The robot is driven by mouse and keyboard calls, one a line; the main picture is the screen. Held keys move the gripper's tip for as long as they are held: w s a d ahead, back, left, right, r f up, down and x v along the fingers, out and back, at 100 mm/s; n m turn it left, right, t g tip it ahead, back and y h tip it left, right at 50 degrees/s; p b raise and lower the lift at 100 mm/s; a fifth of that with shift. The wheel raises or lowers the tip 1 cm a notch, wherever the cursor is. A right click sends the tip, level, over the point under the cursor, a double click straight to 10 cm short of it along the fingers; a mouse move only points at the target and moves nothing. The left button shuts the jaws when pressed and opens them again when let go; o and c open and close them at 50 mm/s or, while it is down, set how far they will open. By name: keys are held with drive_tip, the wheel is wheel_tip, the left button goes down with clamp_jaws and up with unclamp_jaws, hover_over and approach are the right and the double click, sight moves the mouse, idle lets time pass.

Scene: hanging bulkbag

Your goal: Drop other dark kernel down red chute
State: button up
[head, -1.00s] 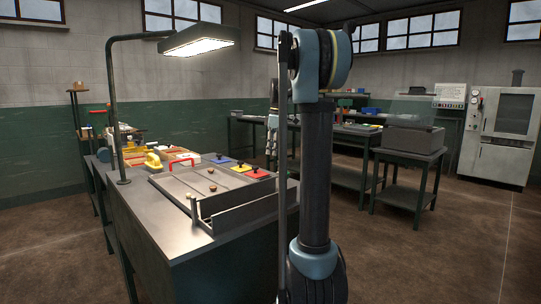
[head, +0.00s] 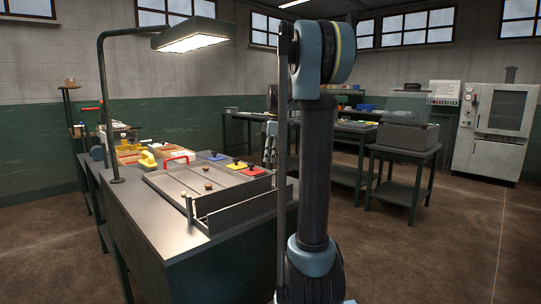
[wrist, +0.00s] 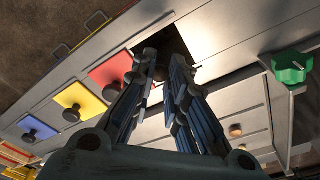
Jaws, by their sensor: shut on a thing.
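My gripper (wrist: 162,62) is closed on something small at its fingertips. The piece is mostly hidden by the fingers; it looks like the dark kernel, though I cannot make out its shape. In the wrist view the tips are at the right edge of the red panel (wrist: 108,70), beside a dark, hole-like patch (wrist: 178,46). A brown kernel (head: 208,186) and another kernel (head: 207,169) lie in the metal tray (head: 170,189).
The yellow panel (wrist: 85,100) and blue panel (wrist: 42,121), each with a dark knob, line up beside the red one. A green knob (wrist: 292,67) stands on the right. A lamp (head: 190,36) hangs over the bench. The bench's front left (head: 150,228) is clear.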

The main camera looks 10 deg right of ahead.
drive_tip(key=shift+f, duration=2.25)
drive_tip(key=o, duration=0.7)
drive_tip(key=shift+r, duration=0.15)
drive_tip(key=r, duration=0.4)
drive_tip(key=d+r, duration=0.1)
drive_tip(key=r, duration=0.6)
drive_tip(key=shift+d+r, duration=0.2)
drive_tip(key=shift+r, duration=0.1)
